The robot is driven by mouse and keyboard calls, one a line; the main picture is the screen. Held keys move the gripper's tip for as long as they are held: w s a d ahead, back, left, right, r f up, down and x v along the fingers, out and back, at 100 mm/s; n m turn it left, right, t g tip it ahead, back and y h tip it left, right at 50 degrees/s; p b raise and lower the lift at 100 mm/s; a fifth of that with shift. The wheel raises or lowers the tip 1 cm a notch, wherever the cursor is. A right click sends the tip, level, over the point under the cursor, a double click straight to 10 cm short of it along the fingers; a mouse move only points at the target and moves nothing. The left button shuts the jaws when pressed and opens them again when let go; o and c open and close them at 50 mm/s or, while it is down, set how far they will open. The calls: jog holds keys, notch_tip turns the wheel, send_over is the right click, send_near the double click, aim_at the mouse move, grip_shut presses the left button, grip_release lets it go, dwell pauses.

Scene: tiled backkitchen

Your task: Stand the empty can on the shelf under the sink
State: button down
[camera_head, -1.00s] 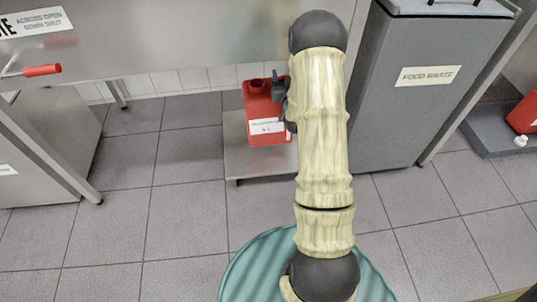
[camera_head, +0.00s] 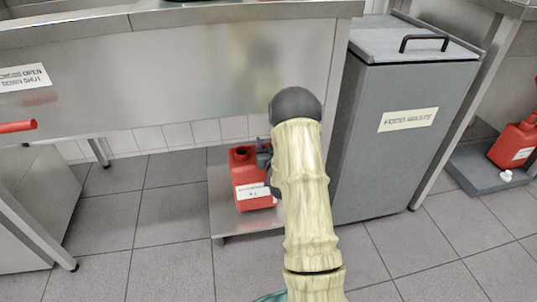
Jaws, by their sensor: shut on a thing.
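The red can (camera_head: 243,165) with a white label stands upright at the low steel shelf (camera_head: 225,222) under the sink (camera_head: 230,75). Its open neck faces up, and no cap shows on it. My gripper (camera_head: 262,160) is at the can's right side, shut on it near the top. My arm hides most of the gripper and the right part of the shelf. I cannot tell whether the can's base touches the shelf.
A grey food waste bin (camera_head: 400,130) stands close on the right. Another red can (camera_head: 515,140) stands on a grey tray (camera_head: 475,170) at far right, a white cap (camera_head: 506,176) beside it. A red handle (camera_head: 18,126) juts out at left. Tiled floor (camera_head: 160,225) in front is clear.

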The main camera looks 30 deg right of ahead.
aim_at(255, 174)
jog(key=shift+r, duration=0.1)
notch_tip(255, 174, down, 4)
jog(key=b, duration=0.2)
jog(key=shift+b, duration=0.3)
jog(key=shift+r, duration=0.1)
jog(key=c, duration=0.6)
grip_release()
jog(key=shift+c, duration=0.2)
jog(key=shift+s, duration=0.15)
jog(key=p+v, duration=0.5)
jog(key=v, duration=0.6)
jog(key=shift+s, duration=0.35)
jog(key=shift+a, duration=0.15)
